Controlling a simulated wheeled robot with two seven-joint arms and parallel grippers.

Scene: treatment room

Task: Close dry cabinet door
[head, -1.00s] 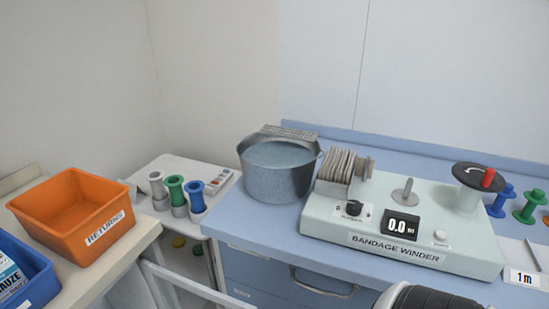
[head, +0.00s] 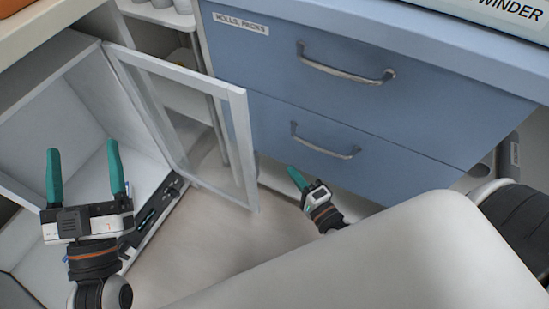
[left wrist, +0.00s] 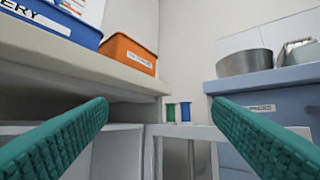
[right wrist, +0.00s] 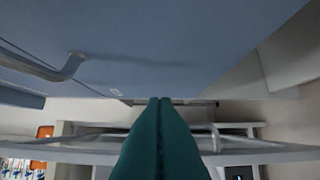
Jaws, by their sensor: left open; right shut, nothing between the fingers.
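The dry cabinet (head: 90,95) is a white box at the left in the head view, under the counter. Its glass-paned, white-framed door (head: 242,140) stands open, swung out toward the blue drawers. My left gripper (head: 86,175) is open and empty in front of the cabinet opening, left of the door and apart from it. In the left wrist view its green fingers are spread with nothing between them. My right gripper (head: 296,178) is shut and empty, right of the door and in front of the lower drawer. Its closed fingers (right wrist: 160,140) fill the middle of the right wrist view.
Blue drawers (head: 290,90) with metal handles (head: 345,70) stand right of the door. The left wrist view shows an orange bin (left wrist: 128,54) and a blue bin (left wrist: 55,25) on the counter, and a metal pot (left wrist: 244,62). Floor (head: 215,240) is clear below the door.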

